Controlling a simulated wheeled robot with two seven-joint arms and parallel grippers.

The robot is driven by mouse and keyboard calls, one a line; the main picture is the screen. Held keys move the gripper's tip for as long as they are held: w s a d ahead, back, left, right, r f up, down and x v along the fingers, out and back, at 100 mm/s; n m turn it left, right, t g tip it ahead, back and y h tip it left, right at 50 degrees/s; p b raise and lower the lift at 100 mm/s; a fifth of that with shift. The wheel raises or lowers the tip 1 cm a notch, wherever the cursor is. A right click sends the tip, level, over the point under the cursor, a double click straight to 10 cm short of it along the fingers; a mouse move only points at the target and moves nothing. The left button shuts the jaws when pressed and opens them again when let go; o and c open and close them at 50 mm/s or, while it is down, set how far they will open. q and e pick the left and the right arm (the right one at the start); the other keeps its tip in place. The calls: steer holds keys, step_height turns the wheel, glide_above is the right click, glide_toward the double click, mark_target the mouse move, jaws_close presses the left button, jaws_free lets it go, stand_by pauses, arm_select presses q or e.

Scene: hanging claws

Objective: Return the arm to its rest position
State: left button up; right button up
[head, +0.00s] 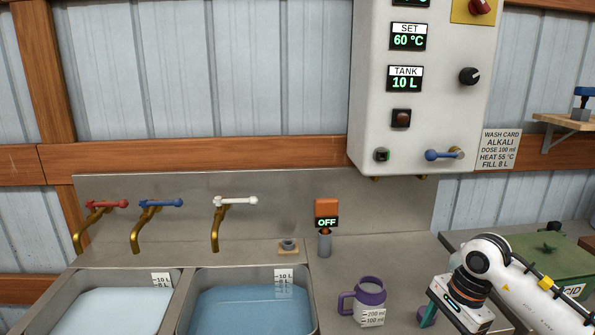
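My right arm comes in from the right edge, white with dark joint rings. Its gripper (428,315) is low in the picture, over the right part of the steel counter. A teal-green piece shows at its front end; the finger gap is hidden, so I cannot tell whether it is open or shut or holds anything. A measuring jug (371,296) with a purple rim and handle, marked 200 ml and 100 ml, stands on the counter just left of the gripper, apart from it. My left gripper is not in view.
A green bin (553,254) stands behind my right arm. Two filled sinks (252,274) with red, blue and white taps are at the left. An orange device (326,209) reads OFF. A white control box (424,120) hangs above, beside a wash card (500,147); a shelf (566,120) is far right.

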steer(key=s+a+r+m+t+y, duration=0.1)
steer(key=s+a+y, duration=0.1)
steer(key=a+y, duration=0.5)
steer(key=s+a+r+m+y, duration=0.1)
steer(key=a+m+y, duration=0.15)
steer(key=a, duration=0.95)
steer(key=a+r+m+t+y, duration=0.4)
steer(key=r+m+t+y, duration=0.4)
steer(key=m, duration=0.3)
steer(key=d+f+m+t+h, duration=0.3)
steer(key=d+m+t+h, duration=0.25)
steer(key=m+h, duration=0.6)
steer(key=d+f+m+t+h, duration=0.35)
steer(key=d+m+h, duration=0.3)
steer(key=m, duration=0.95)
steer(key=s+d+f+m+g+h, duration=0.3)
steer(key=s+d+f+m+g, duration=0.2)
steer(key=f+m, duration=0.35)
steer(key=s+a+f+m+g+y, duration=0.1)
steer(key=s+f+m+g, duration=0.2)
steer(key=s+f+g, duration=0.5)
steer(key=s+f+m+g+y, duration=0.1)
steer(key=s+f+m+g, duration=0.15)
steer(key=s, duration=0.95)
step_height(320, 180, down, 26)
steer(key=f, duration=0.1)
steer(key=s+d+f+g, duration=0.2)
steer(key=s+d+f, duration=0.1)
steer(key=s+f, duration=1.3)
steer(key=shift+s, duration=0.25)
